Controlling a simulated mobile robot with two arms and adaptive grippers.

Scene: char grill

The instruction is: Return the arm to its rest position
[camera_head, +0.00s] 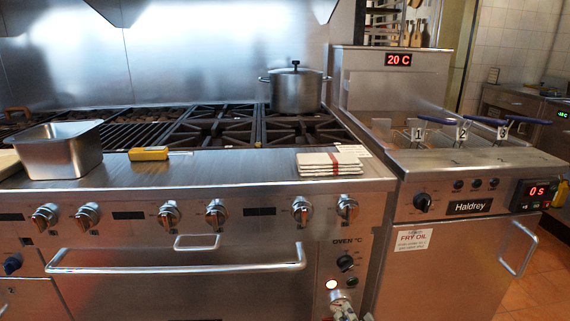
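Neither of my grippers shows clearly in the head view, and I see no arm reaching over the range. The steel range (225,180) with its front ledge fills the left and middle. A lidded steel pot (297,92) stands on the back right of its grates. The fryer (440,190) stands to the right, with several blue-handled baskets (470,122) in it.
A steel pan (58,150), a yellow-handled tool (150,154) and folded striped cloths (329,165) lie along the front ledge. An oven handle (175,268) sticks out below. A small yellow-and-black item (560,194) at the right edge is unclear.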

